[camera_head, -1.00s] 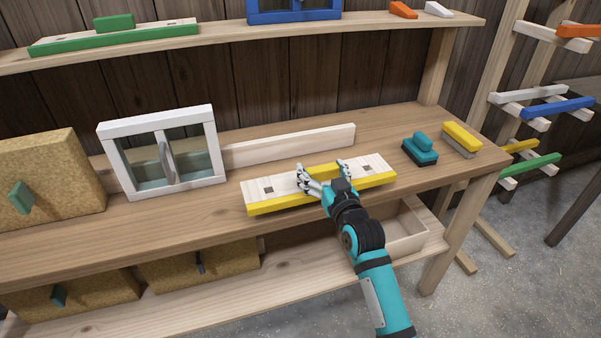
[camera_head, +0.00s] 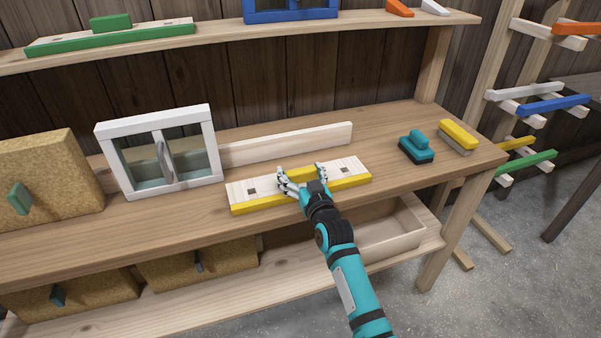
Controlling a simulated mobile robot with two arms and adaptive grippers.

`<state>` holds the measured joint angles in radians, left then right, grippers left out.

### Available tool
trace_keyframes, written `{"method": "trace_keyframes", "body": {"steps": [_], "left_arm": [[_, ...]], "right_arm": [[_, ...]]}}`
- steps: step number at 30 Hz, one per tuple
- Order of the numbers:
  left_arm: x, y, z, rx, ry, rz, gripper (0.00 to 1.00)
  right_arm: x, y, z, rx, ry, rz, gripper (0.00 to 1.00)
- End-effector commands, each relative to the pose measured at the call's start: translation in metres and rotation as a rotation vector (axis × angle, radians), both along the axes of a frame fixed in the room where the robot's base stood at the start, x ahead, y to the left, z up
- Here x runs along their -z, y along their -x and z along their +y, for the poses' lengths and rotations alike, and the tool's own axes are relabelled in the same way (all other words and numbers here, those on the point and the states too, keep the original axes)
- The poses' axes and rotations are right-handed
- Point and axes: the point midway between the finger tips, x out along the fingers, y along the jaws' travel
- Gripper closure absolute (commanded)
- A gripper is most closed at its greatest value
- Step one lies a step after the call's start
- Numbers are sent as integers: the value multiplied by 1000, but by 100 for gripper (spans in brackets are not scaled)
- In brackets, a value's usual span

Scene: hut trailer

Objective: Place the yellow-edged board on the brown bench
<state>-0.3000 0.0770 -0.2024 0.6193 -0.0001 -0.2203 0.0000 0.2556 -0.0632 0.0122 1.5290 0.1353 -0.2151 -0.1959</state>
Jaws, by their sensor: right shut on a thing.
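The yellow-edged board (camera_head: 347,170) is a long pale wooden plank with a yellow front edge and a yellow handle block in its middle. It is at the front of the brown bench (camera_head: 130,226); I cannot tell whether it rests on the bench or hangs just above it. My right gripper (camera_head: 302,174) comes in from the front and is shut on the board's yellow handle, with fingers on both sides. The gripper hides part of the handle and of the board's front edge. My left gripper is not in view.
A white-framed window (camera_head: 161,151) stands left of the board. A pale wooden strip (camera_head: 288,145) lies behind it. A teal block (camera_head: 416,147) and a yellow brush-like block (camera_head: 456,138) sit at the right. Bare bench top lies between board and teal block.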

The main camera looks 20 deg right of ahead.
Motion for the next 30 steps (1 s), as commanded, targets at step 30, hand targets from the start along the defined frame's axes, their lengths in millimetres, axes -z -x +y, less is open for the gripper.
{"method": "trace_keyframes", "body": {"steps": [30], "left_arm": [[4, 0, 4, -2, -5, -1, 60]], "right_arm": [[1, 101, -4, 0, 0, 4, 0]]}}
